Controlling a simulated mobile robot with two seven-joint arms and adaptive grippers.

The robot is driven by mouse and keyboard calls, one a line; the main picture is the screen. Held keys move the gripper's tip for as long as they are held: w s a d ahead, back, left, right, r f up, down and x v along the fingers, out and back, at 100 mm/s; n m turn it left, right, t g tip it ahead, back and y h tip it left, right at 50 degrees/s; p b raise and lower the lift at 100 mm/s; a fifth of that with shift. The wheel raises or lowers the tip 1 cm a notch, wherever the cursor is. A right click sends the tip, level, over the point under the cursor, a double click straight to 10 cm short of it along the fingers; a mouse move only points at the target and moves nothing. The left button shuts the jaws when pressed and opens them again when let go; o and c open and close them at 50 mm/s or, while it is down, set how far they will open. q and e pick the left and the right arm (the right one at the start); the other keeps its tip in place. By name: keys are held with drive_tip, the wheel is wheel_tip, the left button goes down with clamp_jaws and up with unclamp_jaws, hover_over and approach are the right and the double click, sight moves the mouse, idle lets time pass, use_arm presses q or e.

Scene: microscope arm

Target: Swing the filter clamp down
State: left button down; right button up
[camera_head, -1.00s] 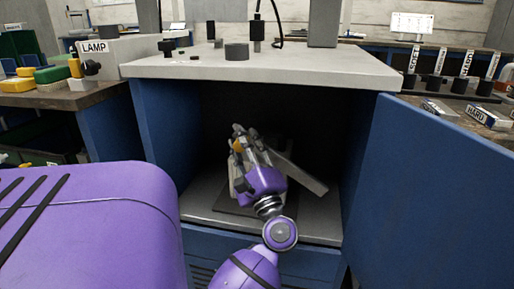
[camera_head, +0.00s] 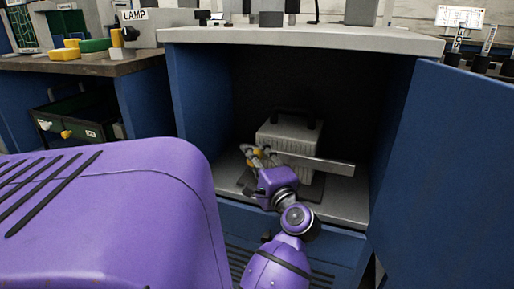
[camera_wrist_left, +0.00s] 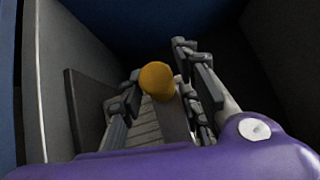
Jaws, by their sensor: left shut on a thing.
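The filter clamp (camera_head: 322,163) is a flat grey bar across the front of a pale ribbed filter box (camera_head: 290,136) inside the blue cabinet. The bar lies nearly level, its free right end slightly lower. A yellow knob (camera_wrist_left: 157,79) is at the clamp's left end. My left gripper (camera_head: 257,154) is shut on this knob, low at the box's left front. In the left wrist view its fingers (camera_wrist_left: 160,95) stand on both sides of the knob, and the bar runs below it. The gripper hides the clamp's left end in the head view. My right gripper is out of view.
The blue cabinet door (camera_head: 450,170) stands open at the right. The cabinet's left wall (camera_head: 200,110) and the worktop (camera_head: 300,38) bound the opening. A bench with a LAMP box (camera_head: 160,27) is at the left. Space shows right of the filter box.

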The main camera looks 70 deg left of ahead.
use_arm(q)
drive_tip(key=shift+f, duration=0.45)
drive_tip(key=c, duration=1.5)
unclamp_jaws()
drive_tip(key=shift+o, duration=0.2)
drive_tip(key=shift+r, duration=0.25)
wheel_tip(320, 180, up, 10)
drive_tip(key=shift+f, duration=0.1)
drive_tip(key=d+f+b, duration=0.3)
drive_tip(key=d, duration=0.5)
drive_tip(key=shift+d+b, duration=0.25)
drive_tip(key=shift+b, duration=0.15)
